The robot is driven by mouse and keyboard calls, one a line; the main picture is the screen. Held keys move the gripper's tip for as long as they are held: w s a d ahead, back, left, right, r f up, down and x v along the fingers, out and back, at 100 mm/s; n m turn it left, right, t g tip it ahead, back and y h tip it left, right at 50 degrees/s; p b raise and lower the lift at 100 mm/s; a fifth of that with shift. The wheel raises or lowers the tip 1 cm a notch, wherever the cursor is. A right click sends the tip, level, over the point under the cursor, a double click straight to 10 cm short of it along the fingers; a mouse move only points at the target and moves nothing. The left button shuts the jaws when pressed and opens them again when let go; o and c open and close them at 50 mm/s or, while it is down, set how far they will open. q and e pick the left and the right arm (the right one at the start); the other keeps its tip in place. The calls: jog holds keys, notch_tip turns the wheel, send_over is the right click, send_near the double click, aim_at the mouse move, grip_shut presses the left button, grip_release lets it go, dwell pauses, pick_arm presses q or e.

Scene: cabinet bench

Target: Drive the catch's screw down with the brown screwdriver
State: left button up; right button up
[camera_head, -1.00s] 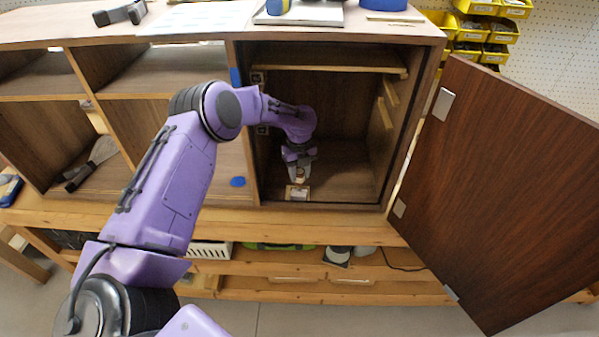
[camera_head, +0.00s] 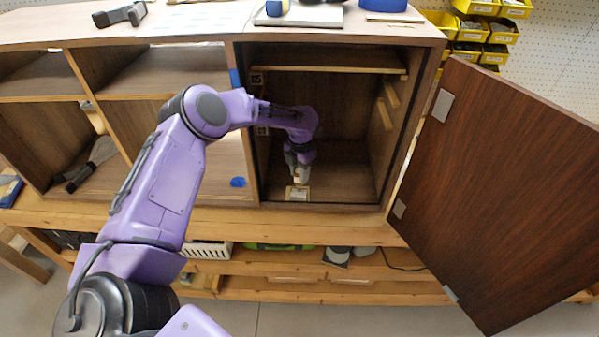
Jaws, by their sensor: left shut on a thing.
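My left arm reaches into the open right-hand bay of the cabinet (camera_head: 410,33). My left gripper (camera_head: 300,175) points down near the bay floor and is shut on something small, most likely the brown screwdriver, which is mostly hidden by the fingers. Just below the fingers, a small pale plate, seemingly the catch (camera_head: 297,193), lies at the front edge of the bay floor. The screw is too small to make out, and I cannot tell whether the tool touches it. My right gripper is not in view.
The cabinet door (camera_head: 505,190) hangs wide open on the right. A narrow shelf (camera_head: 325,68) crosses the bay above my wrist. A scraper-like tool (camera_head: 92,163) lies in the left bay. Yellow bins (camera_head: 490,30) hang at the back right.

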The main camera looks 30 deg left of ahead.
pick_arm(q)
jog(key=shift+r+p, duration=1.45)
jog(key=shift+r, duration=0.95)
jog(key=shift+d+f, duration=0.1)
